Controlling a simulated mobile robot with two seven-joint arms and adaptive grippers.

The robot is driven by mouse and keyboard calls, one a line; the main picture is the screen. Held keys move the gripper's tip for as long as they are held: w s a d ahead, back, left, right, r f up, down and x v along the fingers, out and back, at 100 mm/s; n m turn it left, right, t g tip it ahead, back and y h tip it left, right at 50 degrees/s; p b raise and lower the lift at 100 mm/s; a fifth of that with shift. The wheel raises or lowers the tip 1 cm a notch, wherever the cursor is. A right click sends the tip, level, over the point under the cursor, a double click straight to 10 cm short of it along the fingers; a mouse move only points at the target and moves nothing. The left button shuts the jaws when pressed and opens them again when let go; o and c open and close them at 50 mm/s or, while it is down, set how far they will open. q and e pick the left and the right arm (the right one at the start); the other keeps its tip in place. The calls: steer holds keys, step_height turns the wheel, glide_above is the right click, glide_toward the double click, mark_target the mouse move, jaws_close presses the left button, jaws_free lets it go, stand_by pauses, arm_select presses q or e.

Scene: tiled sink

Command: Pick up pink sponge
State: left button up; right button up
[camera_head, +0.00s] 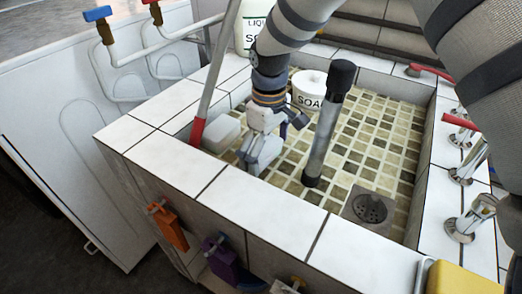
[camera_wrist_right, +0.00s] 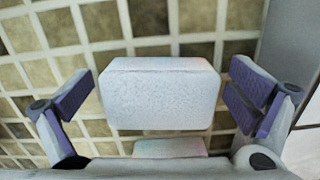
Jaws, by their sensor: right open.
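No clearly pink sponge shows. A pale, nearly white block with a faint pinkish edge (camera_wrist_right: 160,98) fills the middle of the right wrist view. My right gripper (camera_wrist_right: 163,88) is open, with purple-padded fingers on both sides of the block and a gap at each side. A smaller pale piece (camera_wrist_right: 170,147) shows just below the block. In the head view my right gripper (camera_head: 262,152) is low inside the tiled sink, right of a pale block (camera_head: 221,133) by the left wall. I cannot tell whether this is the same block. My left gripper is not in view.
A red-ended pole (camera_head: 205,95) leans at the left. Open tiles surround the drain (camera_head: 370,207).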

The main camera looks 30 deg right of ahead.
mark_target(267, 147)
steer(key=shift+r, duration=0.1)
steer(key=c, duration=0.9)
steer(key=shift+o, duration=0.2)
steer(key=shift+r, duration=0.25)
step_height(267, 147, up, 3)
steer(key=shift+f, duration=0.15)
steer(key=s+a+r+p, duration=0.1)
steer(key=s+a+r, duration=0.1)
steer(key=s+r, duration=0.1)
steer(key=s+a+r+p, duration=0.1)
steer(key=s+a+r, duration=0.1)
steer(key=s, duration=0.3)
steer(key=s+a+r+p, duration=0.2)
steer(key=s+r, duration=0.2)
steer(key=r, duration=0.1)
steer(key=shift+s+a, duration=0.1)
steer(key=shift+s, duration=0.2)
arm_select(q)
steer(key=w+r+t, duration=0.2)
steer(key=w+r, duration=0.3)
arm_select(e)
steer(key=shift+f, duration=0.1)
